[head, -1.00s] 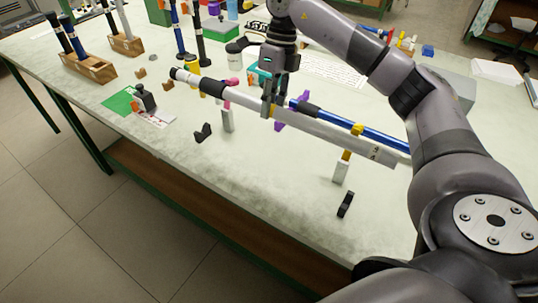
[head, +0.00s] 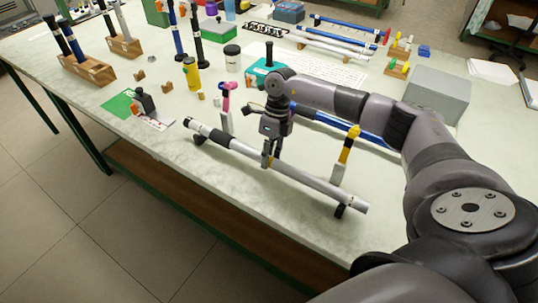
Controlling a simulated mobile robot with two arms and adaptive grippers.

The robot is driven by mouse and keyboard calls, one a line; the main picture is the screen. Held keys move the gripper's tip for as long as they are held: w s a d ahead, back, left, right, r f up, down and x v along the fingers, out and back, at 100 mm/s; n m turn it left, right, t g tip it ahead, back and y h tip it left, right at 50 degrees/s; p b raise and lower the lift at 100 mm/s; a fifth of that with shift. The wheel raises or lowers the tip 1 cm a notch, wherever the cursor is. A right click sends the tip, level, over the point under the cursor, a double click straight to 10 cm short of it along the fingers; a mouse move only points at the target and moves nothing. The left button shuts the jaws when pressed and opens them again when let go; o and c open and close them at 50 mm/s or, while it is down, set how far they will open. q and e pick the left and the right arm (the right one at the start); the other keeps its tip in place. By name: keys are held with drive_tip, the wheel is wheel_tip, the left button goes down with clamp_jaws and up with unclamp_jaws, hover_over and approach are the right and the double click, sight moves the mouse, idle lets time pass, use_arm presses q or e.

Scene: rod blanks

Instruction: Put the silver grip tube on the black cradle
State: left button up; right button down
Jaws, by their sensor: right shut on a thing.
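The silver grip tube (head: 312,181), with black bands near its left end, lies slantwise along the front of the table. My right gripper (head: 268,160) comes from above and is shut on it near the middle. The black cradle shows as two small black pieces, one under the tube's left part (head: 200,139) and one under its right end (head: 341,211). The tube is over both pieces and looks to touch them, but a small gap cannot be ruled out. My left gripper is not in view.
A pink-topped post (head: 226,108) and a yellow-topped post (head: 347,150) stand just behind the tube. A blue tube (head: 340,124) lies behind my right gripper. A green card (head: 119,104) lies to the left. The front table strip is clear.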

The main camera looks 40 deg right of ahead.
drive_tip(key=shift+f+b, duration=0.4)
drive_tip(key=shift+f, duration=0.05)
drive_tip(key=c, duration=1.5)
unclamp_jaws()
drive_tip(key=shift+o, duration=1)
drive_tip(key=shift+r, duration=0.1)
drive_tip(key=shift+r+p, duration=0.3)
drive_tip(key=shift+p, duration=0.05)
drive_tip(key=shift+w+r, duration=0.1)
drive_tip(key=shift+r, duration=0.25)
drive_tip(key=b+v, duration=0.2)
drive_tip(key=v, duration=0.9)
drive_tip(key=shift+d+r, duration=0.15)
drive_tip(key=shift+r, duration=0.1)
